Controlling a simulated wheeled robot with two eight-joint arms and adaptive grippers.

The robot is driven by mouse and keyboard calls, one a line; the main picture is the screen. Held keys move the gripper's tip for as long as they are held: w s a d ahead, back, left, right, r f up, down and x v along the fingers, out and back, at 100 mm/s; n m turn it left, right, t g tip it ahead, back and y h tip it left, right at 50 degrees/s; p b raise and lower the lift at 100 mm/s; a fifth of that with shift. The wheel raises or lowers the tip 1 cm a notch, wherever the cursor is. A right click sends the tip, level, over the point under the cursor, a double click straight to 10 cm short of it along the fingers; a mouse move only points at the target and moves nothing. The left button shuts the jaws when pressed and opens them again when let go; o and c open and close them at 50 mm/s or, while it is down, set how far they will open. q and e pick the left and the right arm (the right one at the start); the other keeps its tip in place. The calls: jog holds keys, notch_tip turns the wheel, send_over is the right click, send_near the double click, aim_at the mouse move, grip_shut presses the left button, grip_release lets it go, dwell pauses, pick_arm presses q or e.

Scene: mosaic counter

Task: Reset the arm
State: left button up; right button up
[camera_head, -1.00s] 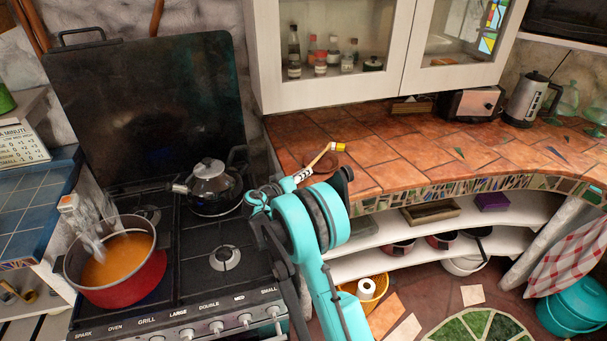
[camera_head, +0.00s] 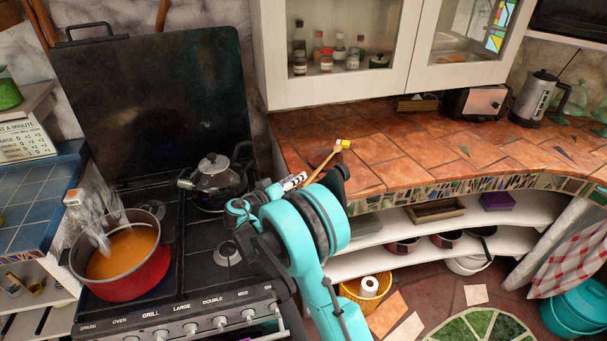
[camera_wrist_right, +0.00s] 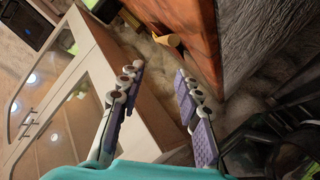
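My right arm is teal and reaches up over the right side of the stove in the head view. Its right gripper (camera_head: 294,181) shows only partly there, mostly hidden behind the wrist. In the right wrist view the right gripper (camera_wrist_right: 158,100) is open, its two purple-padded fingers apart with nothing between them. A wooden utensil with a yellow end (camera_head: 325,160) lies on the tiled counter (camera_head: 400,150) just beyond the gripper; its lower end is hidden. A yellow-ended piece (camera_wrist_right: 168,40) shows beyond the fingers in the wrist view. My left gripper is not in view.
The black stove (camera_head: 180,270) holds a red pot (camera_head: 130,284) of steaming orange soup and a kettle (camera_head: 215,180). A white cabinet (camera_head: 335,95) hangs above the counter. A toaster (camera_head: 475,102) and an electric kettle (camera_head: 537,97) stand at the back right.

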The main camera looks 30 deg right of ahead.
jog(key=s+a+n+y, duration=0.2)
jog(key=s+a+y, duration=0.2)
jog(key=s, duration=0.6)
jog(key=s+a+n+y, duration=0.2)
jog(key=s+a+y, duration=0.3)
jog(key=s+a, duration=0.3)
jog(key=s+a+r+n+y, duration=0.1)
jog(key=s+a+y, duration=0.4)
jog(key=s, duration=0.7)
jog(key=shift+s+a+n+t, duration=0.25)
jog(key=shift+a+n+t, duration=0.05)
jog(key=shift+a+n, duration=0.2)
